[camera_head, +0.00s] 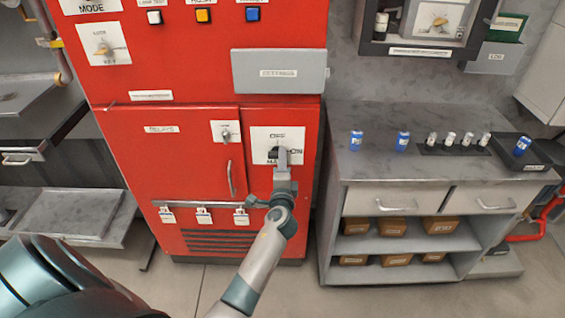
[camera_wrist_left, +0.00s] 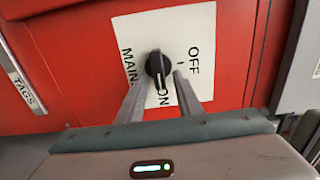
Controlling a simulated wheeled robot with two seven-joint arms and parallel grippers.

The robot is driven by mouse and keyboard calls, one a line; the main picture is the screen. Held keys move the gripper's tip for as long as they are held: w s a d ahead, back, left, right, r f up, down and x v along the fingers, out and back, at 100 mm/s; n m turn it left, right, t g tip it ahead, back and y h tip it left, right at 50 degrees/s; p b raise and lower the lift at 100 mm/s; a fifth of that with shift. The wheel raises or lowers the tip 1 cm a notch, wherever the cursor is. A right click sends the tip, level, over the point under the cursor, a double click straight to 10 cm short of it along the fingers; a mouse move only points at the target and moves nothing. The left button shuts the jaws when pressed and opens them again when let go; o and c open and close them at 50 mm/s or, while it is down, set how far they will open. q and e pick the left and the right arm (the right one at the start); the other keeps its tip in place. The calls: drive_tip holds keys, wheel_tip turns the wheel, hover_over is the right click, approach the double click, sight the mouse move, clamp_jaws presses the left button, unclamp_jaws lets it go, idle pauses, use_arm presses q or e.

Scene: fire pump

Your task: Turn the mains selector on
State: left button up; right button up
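The mains selector is a black knob (camera_wrist_left: 157,66) on a white plate (camera_head: 262,138) on the red cabinet. The plate reads OFF at its top, ON at its right and MAINS along its bottom in the head view. In the left wrist view the knob's white line appears to run toward ON. My left gripper (camera_head: 283,156) is at the plate and partly hides the knob in the head view. In the left wrist view its fingers (camera_wrist_left: 159,80) are apart, one on each side of the knob. I cannot tell whether they touch it. My right gripper is out of view.
The red cabinet (camera_head: 180,130) has a door handle (camera_head: 230,178) left of the plate and a grey settings box (camera_head: 280,71) above it. A counter (camera_head: 380,125) with blue cylinders (camera_head: 402,140) and a black tray (camera_head: 520,150) stands at the right.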

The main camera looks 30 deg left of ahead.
use_arm(q)
drive_tip(key=b+v, duration=0.2)
drive_tip(key=v, duration=1.5)
drive_tip(key=shift+s, duration=0.2)
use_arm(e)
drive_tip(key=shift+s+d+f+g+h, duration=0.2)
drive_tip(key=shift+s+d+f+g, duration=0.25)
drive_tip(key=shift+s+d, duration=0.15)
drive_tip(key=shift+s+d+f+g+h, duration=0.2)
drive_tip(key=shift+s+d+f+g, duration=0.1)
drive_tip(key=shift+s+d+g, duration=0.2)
